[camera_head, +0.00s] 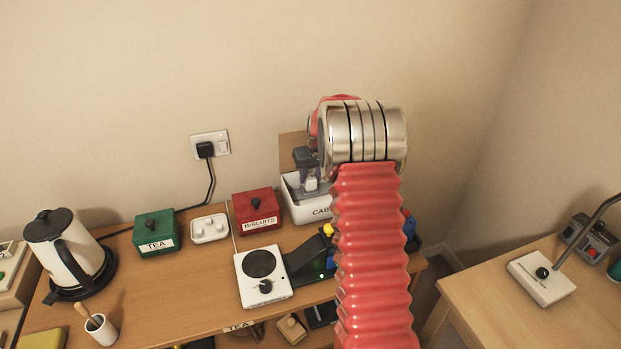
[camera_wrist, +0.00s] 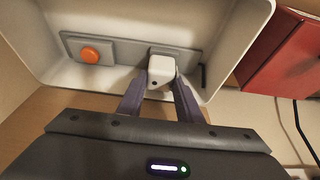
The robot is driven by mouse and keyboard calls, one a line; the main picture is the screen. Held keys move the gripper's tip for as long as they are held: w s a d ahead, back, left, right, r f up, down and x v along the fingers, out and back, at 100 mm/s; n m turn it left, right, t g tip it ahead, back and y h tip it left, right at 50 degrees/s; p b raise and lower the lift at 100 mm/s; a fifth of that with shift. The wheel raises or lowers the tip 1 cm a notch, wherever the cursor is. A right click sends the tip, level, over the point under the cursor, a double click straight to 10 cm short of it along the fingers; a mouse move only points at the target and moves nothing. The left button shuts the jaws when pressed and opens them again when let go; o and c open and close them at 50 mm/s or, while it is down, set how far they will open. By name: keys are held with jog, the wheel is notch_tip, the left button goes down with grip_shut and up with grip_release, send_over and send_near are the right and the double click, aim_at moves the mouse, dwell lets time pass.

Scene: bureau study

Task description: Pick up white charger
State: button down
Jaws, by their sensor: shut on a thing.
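The white charger (camera_wrist: 161,66) is a small pale block with a dark spot on its near face, seen between the fingertips in the wrist view. My gripper (camera_wrist: 160,84) is shut on it. In the head view the gripper (camera_head: 309,174) points down over the white bin labelled "CAB…" (camera_head: 304,214), with the charger (camera_head: 311,184) showing pale at its tips. The bin's pale rim (camera_wrist: 226,50) and interior surround the charger in the wrist view. I cannot tell whether the charger still touches the bin. My arm hides part of the bin.
In the bin lies a grey strip with an orange button (camera_wrist: 90,55). The red biscuits box (camera_head: 256,211) stands close to its left. A wall socket (camera_head: 210,145) is behind.

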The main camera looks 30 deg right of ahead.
jog(key=s+d+r, duration=0.7)
jog(key=s+d, duration=0.1)
jog(key=s, duration=0.3)
jog(key=shift+d+r, duration=0.15)
jog(key=shift+r, duration=0.1)
dwell(0.3)
